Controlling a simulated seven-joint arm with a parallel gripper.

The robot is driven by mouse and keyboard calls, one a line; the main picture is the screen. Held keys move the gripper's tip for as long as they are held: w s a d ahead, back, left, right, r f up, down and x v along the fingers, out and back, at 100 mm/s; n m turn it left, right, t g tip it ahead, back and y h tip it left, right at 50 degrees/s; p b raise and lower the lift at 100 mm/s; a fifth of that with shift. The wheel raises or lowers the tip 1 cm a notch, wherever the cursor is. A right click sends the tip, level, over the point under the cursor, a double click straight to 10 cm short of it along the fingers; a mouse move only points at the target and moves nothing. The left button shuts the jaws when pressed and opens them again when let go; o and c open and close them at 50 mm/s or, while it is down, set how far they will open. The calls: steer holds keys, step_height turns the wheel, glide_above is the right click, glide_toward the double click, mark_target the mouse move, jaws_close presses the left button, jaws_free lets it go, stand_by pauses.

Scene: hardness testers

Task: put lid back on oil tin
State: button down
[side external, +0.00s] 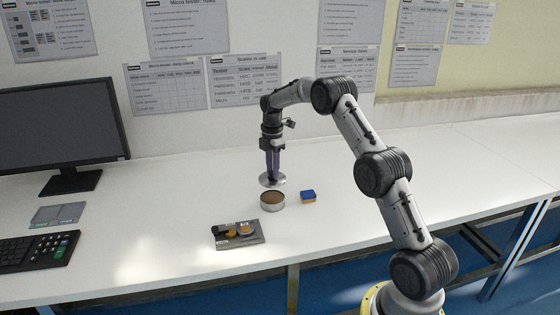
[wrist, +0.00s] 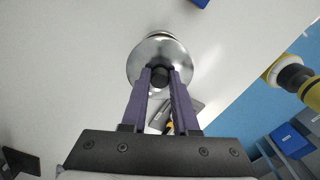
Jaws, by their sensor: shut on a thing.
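The oil tin (side external: 272,201) is a short round metal tin, open at the top, with brown inside, standing on the white bench. My gripper (side external: 272,178) is shut on the lid (side external: 267,182), a shiny silver disc held flat just above and behind the tin. In the wrist view my gripper (wrist: 160,78) has its purple fingers on the dark knob at the middle of the lid (wrist: 148,55). There the lid covers most of the tin; only a thin rim (wrist: 158,35) shows past its upper edge.
A blue and orange block (side external: 308,197) lies right of the tin. A grey tray (side external: 252,240) with small parts sits in front. A monitor (side external: 60,130), keyboard (side external: 35,248) and grey pads (side external: 58,214) are at the left. The bench to the right is clear.

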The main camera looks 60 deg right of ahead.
steer(key=shift+f, duration=3.2)
steer(key=shift+f, duration=0.2)
steer(key=shift+c, duration=0.6)
jaws_free()
steer(key=shift+r, duration=3.55)
steer(key=shift+c, duration=0.3)
jaws_close()
